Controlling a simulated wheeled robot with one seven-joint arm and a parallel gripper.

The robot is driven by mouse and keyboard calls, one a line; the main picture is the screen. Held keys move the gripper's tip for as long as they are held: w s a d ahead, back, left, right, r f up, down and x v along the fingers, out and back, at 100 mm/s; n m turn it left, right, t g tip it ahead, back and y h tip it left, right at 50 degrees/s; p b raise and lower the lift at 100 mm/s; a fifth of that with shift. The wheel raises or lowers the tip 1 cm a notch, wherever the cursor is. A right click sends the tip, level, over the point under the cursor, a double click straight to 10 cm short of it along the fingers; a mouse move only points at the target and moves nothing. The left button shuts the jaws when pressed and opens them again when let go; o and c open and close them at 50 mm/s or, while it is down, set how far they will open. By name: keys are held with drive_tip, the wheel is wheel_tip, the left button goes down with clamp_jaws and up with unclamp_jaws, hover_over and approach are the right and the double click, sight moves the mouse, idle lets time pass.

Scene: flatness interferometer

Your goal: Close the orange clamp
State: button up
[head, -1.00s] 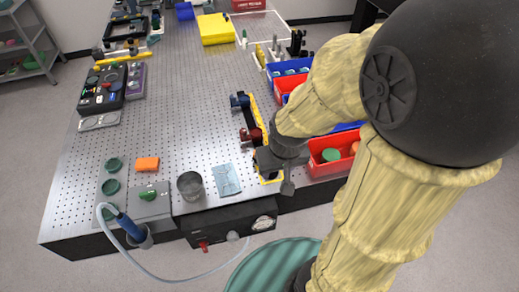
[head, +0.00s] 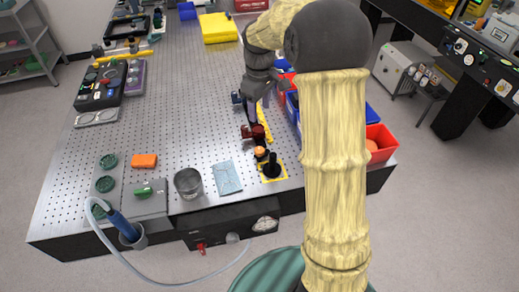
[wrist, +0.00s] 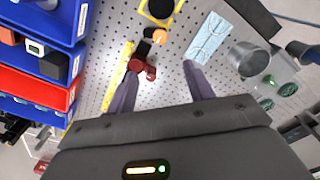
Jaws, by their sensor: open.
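The orange clamp (head: 260,153) is near the front edge of the perforated table, with an orange round top and a dark body. It also shows in the wrist view (wrist: 159,36), beyond my fingertips. Whether its lever is raised or down is too small to tell. My gripper (head: 260,112) is open and empty, above the table by the dark red clamp (head: 254,132). In the wrist view the dark red clamp (wrist: 143,69) shows between my open fingers (wrist: 160,82). The orange clamp is apart from both fingers.
A black post on a yellow-edged square (head: 272,170) stands just in front of the orange clamp. A blue clamp (head: 236,97) stands farther back. Red and blue bins (wrist: 40,88) line the right side. A light-blue sheet (head: 227,177) and a metal cup (head: 188,182) lie left.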

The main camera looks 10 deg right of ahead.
sight(260, 150)
drive_tip(key=shift+r, duration=0.1)
wheel_tip(260, 150, down, 18)
drive_tip(key=p, duration=0.2)
drive_tip(key=shift+r+p, duration=0.25)
drive_tip(key=shift+p, duration=0.05)
idle(0.4)
drive_tip(key=c, duration=1)
